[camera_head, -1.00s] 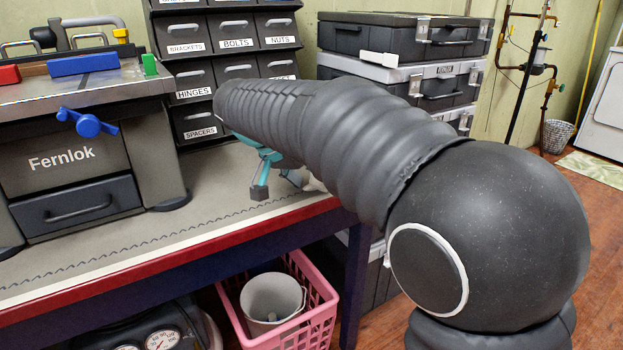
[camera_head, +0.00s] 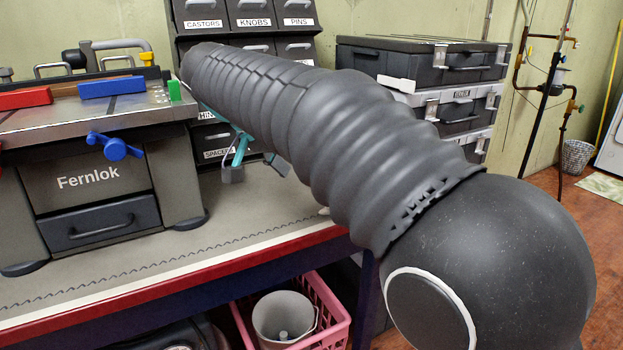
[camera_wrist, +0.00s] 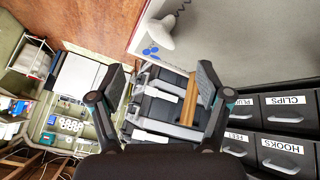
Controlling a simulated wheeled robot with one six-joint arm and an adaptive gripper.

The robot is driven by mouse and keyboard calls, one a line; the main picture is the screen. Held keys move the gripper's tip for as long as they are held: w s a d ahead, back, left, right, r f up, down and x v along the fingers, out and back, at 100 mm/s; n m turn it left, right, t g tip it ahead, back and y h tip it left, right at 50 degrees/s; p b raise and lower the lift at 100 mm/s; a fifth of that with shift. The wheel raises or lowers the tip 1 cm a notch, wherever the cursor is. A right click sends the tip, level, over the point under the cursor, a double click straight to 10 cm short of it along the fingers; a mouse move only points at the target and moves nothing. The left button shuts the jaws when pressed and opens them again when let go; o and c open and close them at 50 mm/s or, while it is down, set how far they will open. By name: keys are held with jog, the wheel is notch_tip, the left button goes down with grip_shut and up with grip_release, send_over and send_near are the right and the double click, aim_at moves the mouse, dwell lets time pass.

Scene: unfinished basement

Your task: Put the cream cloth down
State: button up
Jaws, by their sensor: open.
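A pale cream, crumpled-looking shape (camera_wrist: 160,32) lies on the grey bench top near its edge in the wrist view; it looks like the cream cloth. A small pale bit (camera_head: 323,210) shows beside my arm at the bench's front edge in the head view; the rest is hidden behind the arm. My gripper (camera_wrist: 162,85) is open, its two dark fingertips wide apart, with nothing held between them. In the head view its teal and grey finger parts (camera_head: 240,155) show below my arm, above the bench and apart from its top.
A Fernlok machine (camera_head: 88,182) stands on the bench (camera_head: 180,255) at left. Labelled drawers (camera_head: 245,20) stand behind my arm, and stacked dark cases (camera_head: 425,60) stand to the right. A pink basket (camera_head: 325,310) holding a bucket is below. Small blue pieces (camera_wrist: 150,50) lie by the cream shape.

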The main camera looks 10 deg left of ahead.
jog(key=s+d+f+n+y, duration=0.2)
jog(key=s+d, duration=0.3)
jog(key=d, duration=0.3)
jog(key=s+d+f+n+y, duration=0.15)
jog(key=s+d, duration=0.25)
jog(key=d, duration=0.5)
jog(key=s+d+f+n+y, duration=0.1)
jog(key=s+d+f, duration=0.2)
jog(key=s+f, duration=0.3)
jog(key=s+d+f+t+y, duration=0.1)
jog(key=s+d+f, duration=0.2)
jog(key=s+f, duration=0.4)
jog(key=shift+s+d+f+n, duration=0.15)
jog(key=shift+s+d+n, duration=0.2)
jog(key=shift+d, duration=0.05)
jog(key=shift+y, duration=0.25)
